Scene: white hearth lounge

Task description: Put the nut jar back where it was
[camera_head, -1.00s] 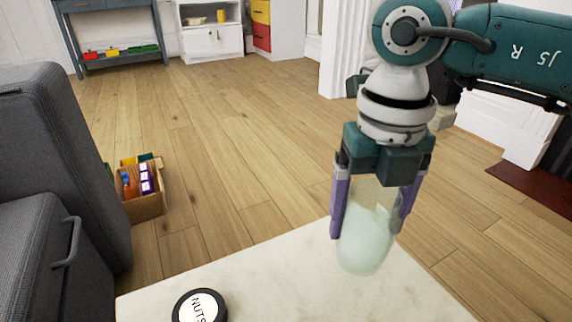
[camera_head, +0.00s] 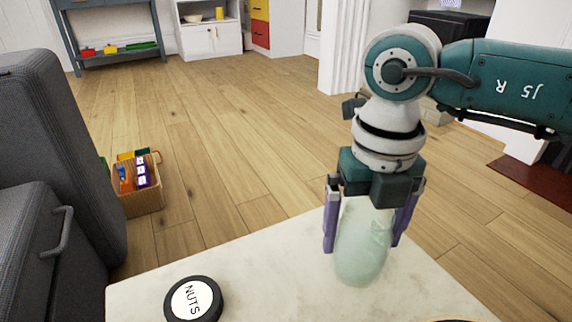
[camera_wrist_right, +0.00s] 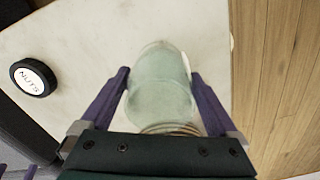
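A pale green, cloudy glass jar (camera_head: 362,248) is between the purple fingers of my right gripper (camera_head: 364,240). In the right wrist view the jar (camera_wrist_right: 160,90) has a threaded neck, with no lid seen on it, close to the gripper's palm. A black round lid with a white NUTS label (camera_head: 193,301) lies flat on the table, left of the jar. Purple parts at the wrist view's lower left corner may be my left gripper (camera_wrist_right: 18,170).
A grey sofa (camera_head: 60,150) stands at the left. A dark-rimmed thing (camera_head: 450,320) barely shows at the bottom edge. The tabletop between lid and jar is clear.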

